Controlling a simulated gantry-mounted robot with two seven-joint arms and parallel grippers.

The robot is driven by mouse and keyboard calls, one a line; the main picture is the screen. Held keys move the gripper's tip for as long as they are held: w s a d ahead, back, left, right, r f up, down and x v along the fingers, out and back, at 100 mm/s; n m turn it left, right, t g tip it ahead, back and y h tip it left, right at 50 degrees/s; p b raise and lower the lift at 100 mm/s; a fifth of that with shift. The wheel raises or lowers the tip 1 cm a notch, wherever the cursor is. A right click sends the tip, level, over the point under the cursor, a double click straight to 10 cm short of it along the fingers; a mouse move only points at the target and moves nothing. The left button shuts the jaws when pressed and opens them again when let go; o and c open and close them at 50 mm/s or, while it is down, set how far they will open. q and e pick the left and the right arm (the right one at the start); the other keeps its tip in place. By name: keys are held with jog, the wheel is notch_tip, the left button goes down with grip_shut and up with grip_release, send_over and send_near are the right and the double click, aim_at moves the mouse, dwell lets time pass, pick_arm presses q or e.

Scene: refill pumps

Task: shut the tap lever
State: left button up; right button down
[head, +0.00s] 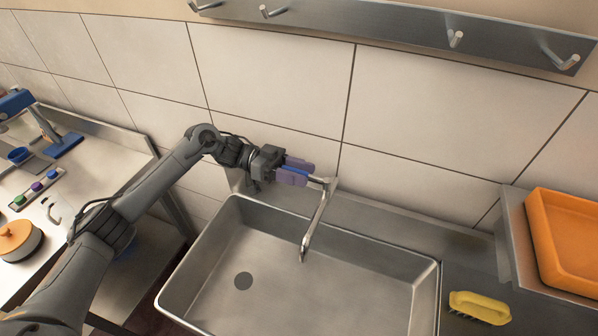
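The metal tap (318,218) stands at the back edge of the sink, its spout reaching forward over the basin. A blue strip, seemingly the tap lever (297,170), shows at the tap's top left. My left gripper (302,171), with purple fingers, is at the tap's head, coming from the left. One finger is above and behind the blue strip, the other below and in front. Whether the fingers press on it is too small to tell. My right gripper is not in view.
The steel sink (170,296) has an empty basin with a dark drain. A yellow brush (480,307) lies right of it; an orange tray (535,238) sits at the far right. A pot (18,240) stands on the left counter. A hook rail (395,24) runs above on the wall.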

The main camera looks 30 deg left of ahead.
pick_arm(q)
jog(key=shift+a, duration=0.1)
jog(key=b+v, duration=0.3)
jog(key=v, duration=0.7)
jog(key=shift+a, duration=0.35)
jog(key=shift+s, duration=0.1)
